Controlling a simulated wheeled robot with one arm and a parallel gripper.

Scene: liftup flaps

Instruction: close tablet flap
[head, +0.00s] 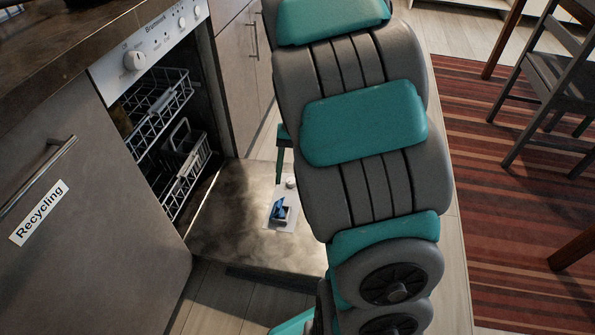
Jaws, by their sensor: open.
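The dishwasher's door (240,210) is folded down flat, with its inner face up. On it is a pale dispenser panel (286,222) with a small blue tablet flap (278,209). The flap stands raised and tilted over the tablet compartment, which shows as a small dark and blue recess. My arm rises through the middle of the view, just right of the dispenser, and covers the right part of the door. I cannot make out my gripper. A small teal part shows behind the arm, above the dispenser, but I cannot tell what it belongs to.
The dishwasher's wire racks (160,110) stand inside the opening on the left. A cabinet front labelled Recycling (80,220) is at the lower left, under a dark worktop (60,60). A striped rug (510,220) and a chair (560,80) are at the right.

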